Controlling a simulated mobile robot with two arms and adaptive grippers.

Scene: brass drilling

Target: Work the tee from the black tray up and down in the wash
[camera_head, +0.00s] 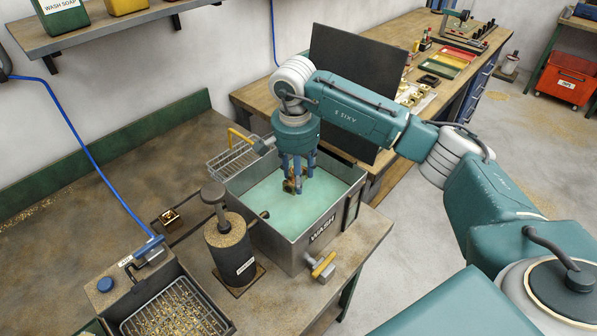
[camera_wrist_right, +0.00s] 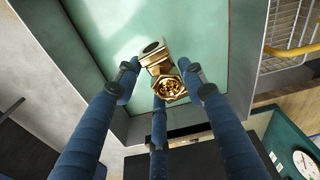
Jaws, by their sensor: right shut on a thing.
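The wash (camera_head: 303,205) is a grey square tank marked WASH, holding pale green liquid. My right gripper (camera_head: 293,185) reaches down into the tank from above, its blue fingers shut on a brass tee (camera_head: 289,184). In the right wrist view the tee (camera_wrist_right: 165,80) sits between the fingertips of the gripper (camera_wrist_right: 163,85), with a round opening facing the camera and a dark-ended branch beyond. The tee is over the green liquid (camera_wrist_right: 120,30); I cannot tell for sure whether its lower end is under the surface. My left gripper is not in view. The black tray cannot be made out with certainty.
A wire basket (camera_head: 233,158) hangs at the tank's back left. A box with a mesh tray (camera_head: 175,308) is at lower left. A dark upright panel (camera_head: 350,85) stands behind the tank.

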